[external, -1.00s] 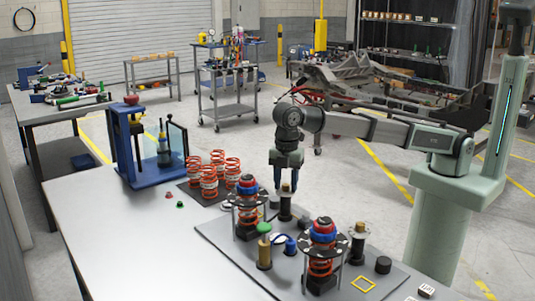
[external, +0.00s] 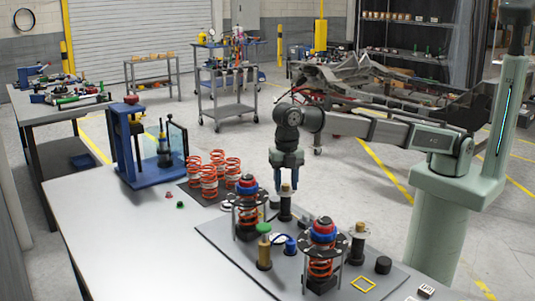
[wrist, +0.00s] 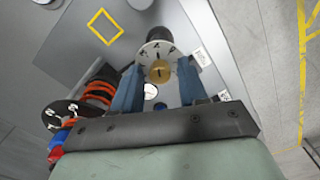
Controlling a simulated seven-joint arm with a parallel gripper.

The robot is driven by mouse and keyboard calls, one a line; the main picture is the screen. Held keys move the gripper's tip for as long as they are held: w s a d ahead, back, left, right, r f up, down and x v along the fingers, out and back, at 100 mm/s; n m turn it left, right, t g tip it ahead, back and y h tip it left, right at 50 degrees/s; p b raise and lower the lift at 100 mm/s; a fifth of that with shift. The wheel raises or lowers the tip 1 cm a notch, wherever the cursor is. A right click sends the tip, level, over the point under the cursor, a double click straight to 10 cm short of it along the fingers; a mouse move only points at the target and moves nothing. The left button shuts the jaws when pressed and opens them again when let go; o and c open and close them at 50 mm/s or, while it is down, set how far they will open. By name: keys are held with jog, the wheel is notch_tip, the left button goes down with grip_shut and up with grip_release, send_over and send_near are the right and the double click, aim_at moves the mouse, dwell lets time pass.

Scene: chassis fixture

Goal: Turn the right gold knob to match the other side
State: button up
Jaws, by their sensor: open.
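My gripper (external: 286,182) points down, open, above a dark post with a gold knob (external: 286,189) on the grey plate. In the wrist view, the gold knob (wrist: 160,71) lies between my two blue fingers (wrist: 158,84), with a gap to each. A short dark line marks its face, and a white dial with black marks (wrist: 154,50) shows beside it. I cannot tell whether the fingers reach down to the knob's level. A second post with a gold top (external: 358,229) stands further right on the plate; its knob angle is too small to read.
Two orange spring assemblies with blue and red tops (external: 323,258) (external: 247,205) stand close by on the grey plate (external: 225,232). A green-topped brass post (external: 264,252), a black cylinder (external: 383,265) and a yellow square frame (external: 363,284) are also there.

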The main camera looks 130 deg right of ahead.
jog(key=n, duration=0.4)
jog(key=shift+n, duration=0.4)
jog(key=n, duration=0.4)
grip_shut()
